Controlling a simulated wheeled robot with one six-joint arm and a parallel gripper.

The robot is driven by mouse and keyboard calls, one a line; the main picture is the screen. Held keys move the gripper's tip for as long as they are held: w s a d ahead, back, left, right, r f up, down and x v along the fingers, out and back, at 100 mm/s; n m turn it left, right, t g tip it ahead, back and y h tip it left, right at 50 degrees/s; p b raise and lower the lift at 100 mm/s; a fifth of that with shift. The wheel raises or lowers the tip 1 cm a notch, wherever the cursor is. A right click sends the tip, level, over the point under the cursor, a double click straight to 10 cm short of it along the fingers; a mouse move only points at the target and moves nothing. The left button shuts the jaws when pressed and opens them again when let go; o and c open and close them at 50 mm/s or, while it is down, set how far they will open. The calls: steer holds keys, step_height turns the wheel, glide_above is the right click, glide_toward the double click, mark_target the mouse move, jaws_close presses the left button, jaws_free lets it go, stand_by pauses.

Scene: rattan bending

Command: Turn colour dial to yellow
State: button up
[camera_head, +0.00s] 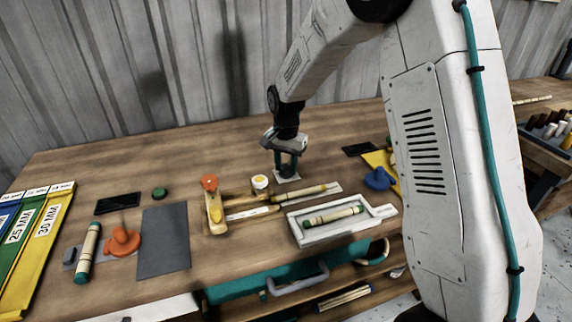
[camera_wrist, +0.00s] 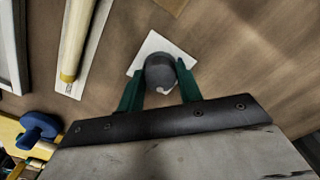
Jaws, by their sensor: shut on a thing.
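The colour dial (camera_wrist: 160,72) is a dark grey round knob on a white square plate (camera_wrist: 152,43), seen in the wrist view. A small pale mark shows on its near edge; I cannot tell what colour setting it points to. My gripper (camera_wrist: 161,82) has its two green fingers on either side of the knob, shut on it. In the head view my gripper (camera_head: 288,168) points straight down at the white plate (camera_head: 287,178) on the workbench, and the knob itself is mostly hidden between the fingers.
Left of the dial is a white and yellow round piece (camera_head: 260,182). A pale tray (camera_head: 295,228) with a rattan pole (camera_head: 332,215) lies in front. A blue clamp (camera_head: 379,179) sits to the right. Bare bench lies behind the dial.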

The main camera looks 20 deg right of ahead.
mark_target(287, 166)
steer(key=shift+w+d+r+m, duration=0.1)
steer(key=shift+w+m, duration=0.05)
steer(key=shift+m, duration=0.15)
steer(key=o, duration=1)
step_height(287, 166, up, 8)
steer(key=shift+f, duration=0.1)
stand_by(0.3)
